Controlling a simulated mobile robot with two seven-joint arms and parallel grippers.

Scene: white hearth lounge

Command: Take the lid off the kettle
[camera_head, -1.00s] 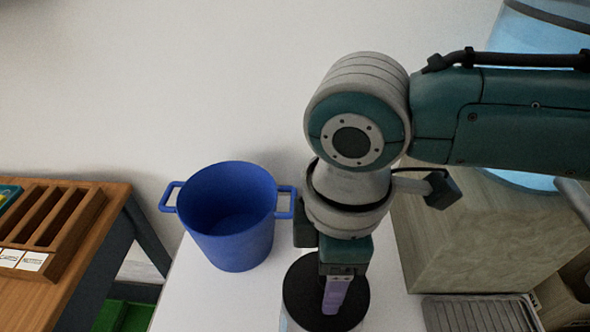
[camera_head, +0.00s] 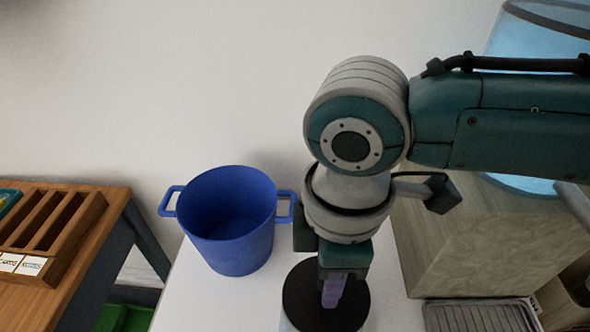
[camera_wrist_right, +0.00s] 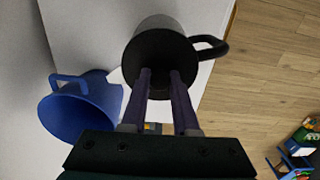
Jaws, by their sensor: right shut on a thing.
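The kettle shows in the wrist view with a grey body (camera_wrist_right: 158,22), a black round lid (camera_wrist_right: 150,48) facing me and a black loop handle (camera_wrist_right: 214,44). In the head view the black lid (camera_head: 302,298) is seen from above at the bottom middle, on the white surface. My right gripper (camera_head: 333,296) points down over the lid's middle and is shut on the lid. Its two purple fingers (camera_wrist_right: 160,76) reach the lid in the wrist view. The knob is hidden between the fingers. The lid appears seated on the kettle. My left gripper is not in view.
A blue two-handled pot (camera_head: 232,240) stands just left of the kettle; it also shows in the wrist view (camera_wrist_right: 80,112). A wooden block-like unit (camera_head: 470,240) and a grey ridged tray (camera_head: 480,316) are at right. A wooden table (camera_head: 85,265) with a slotted rack is at left.

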